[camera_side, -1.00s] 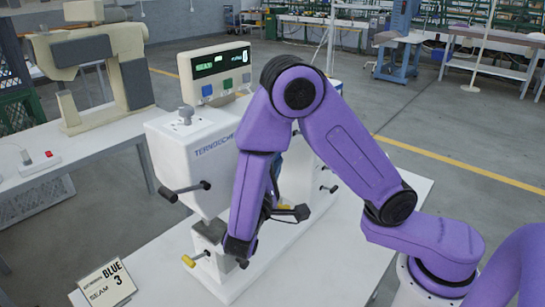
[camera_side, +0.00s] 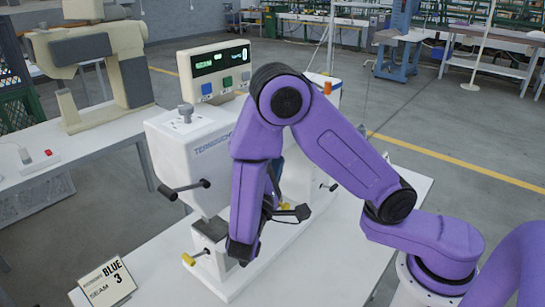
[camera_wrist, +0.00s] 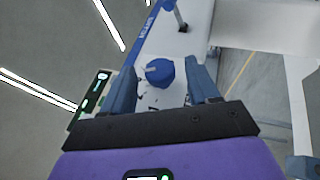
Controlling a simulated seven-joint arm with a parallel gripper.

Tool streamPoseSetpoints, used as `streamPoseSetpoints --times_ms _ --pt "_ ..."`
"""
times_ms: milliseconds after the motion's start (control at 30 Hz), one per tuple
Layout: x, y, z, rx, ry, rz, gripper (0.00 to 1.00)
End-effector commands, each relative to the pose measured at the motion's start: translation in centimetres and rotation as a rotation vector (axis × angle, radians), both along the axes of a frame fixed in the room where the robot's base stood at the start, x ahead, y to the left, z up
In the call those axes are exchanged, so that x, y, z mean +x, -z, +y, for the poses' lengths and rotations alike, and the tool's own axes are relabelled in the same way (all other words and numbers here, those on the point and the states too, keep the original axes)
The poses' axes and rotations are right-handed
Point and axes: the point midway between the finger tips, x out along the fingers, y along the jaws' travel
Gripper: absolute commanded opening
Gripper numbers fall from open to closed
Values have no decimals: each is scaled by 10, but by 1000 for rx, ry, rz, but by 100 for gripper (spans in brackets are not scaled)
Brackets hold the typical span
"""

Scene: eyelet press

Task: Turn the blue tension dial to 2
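The blue dial (camera_wrist: 159,71) shows in the wrist view, a round knob with a pale pointer or mark on its left side. It sits on the white face of the press, with small dark marks below it. My gripper (camera_wrist: 163,80) is open, with one blue-grey finger to the left of the dial and one to the right. Gaps show between the dial and both fingers; I cannot tell how far ahead of the tips it lies. In the side view the white press (camera_side: 185,155) stands on the table, and my purple arm hides the dial and most of my gripper.
A control box (camera_side: 217,72) with a green-lit display and coloured buttons stands on top of the press. A card (camera_side: 107,285) reading "BLUE 3" and "SEAM" stands at the table's front left. Dark levers (camera_side: 183,189) stick out from the press. The table's right side is mostly clear.

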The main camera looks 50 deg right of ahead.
Motion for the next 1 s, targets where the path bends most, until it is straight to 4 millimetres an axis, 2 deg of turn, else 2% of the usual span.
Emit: streamPoseSetpoints --times_ms 267,367,700,1000 --pt "-3 3 7 1 -2 1 60" --pt "-8 8 20 0 -4 1 60" --pt "-36 32 80 0 -4 1 60" --pt "-51 45 115 0 -1 0 60"
